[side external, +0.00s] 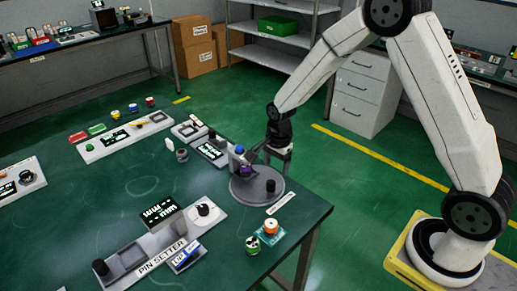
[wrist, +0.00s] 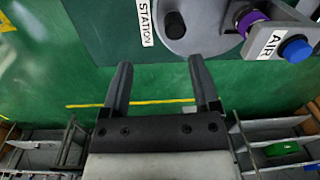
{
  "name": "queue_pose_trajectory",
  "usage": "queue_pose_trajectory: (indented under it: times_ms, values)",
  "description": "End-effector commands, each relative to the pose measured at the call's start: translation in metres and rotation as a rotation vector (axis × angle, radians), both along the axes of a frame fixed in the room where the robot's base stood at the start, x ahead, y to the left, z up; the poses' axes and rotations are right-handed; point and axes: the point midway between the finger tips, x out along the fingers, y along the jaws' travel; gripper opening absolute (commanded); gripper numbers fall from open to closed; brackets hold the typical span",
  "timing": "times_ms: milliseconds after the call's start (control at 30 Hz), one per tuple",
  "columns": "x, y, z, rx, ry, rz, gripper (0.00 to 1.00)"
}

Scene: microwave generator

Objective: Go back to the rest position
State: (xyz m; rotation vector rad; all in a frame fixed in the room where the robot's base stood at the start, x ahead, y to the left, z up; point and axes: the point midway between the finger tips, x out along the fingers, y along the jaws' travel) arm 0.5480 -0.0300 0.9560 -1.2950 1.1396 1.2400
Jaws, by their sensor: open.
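My gripper (wrist: 162,88) is open and empty in the wrist view, with its two dark fingers apart over the green floor. In the side external view my gripper (side external: 258,150) is at the table's right edge, just above and behind the round grey station plate (side external: 243,190). The plate also shows at the top of the wrist view (wrist: 200,38), ahead of the fingertips. Beside it is a grey fixture with a purple ring (wrist: 250,22) and a blue knob labelled AIR (wrist: 295,49). In the side external view the fingertips are partly hard to tell from the fixture.
The green table (side external: 120,200) holds a PIN SETTER unit (side external: 160,250), a black screen (side external: 163,213) and several small modules. Small round parts (side external: 270,227) stand near the front right edge. Shelving (side external: 270,50) and white drawers (side external: 363,90) stand behind.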

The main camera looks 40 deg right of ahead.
Motion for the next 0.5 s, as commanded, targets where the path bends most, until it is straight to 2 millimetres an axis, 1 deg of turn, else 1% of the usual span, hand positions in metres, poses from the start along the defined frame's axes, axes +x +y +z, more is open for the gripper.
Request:
queue_pose_trajectory:
  times_ms: [33,200,500]
  values:
    - [-0.006,0.002,0.008,-0.004,-0.012,0.065,0.78]
    - [-0.029,0.009,0.027,-0.021,-0.042,0.311,0.78]
    - [-0.074,0.018,0.055,-0.07,-0.092,0.746,0.78]
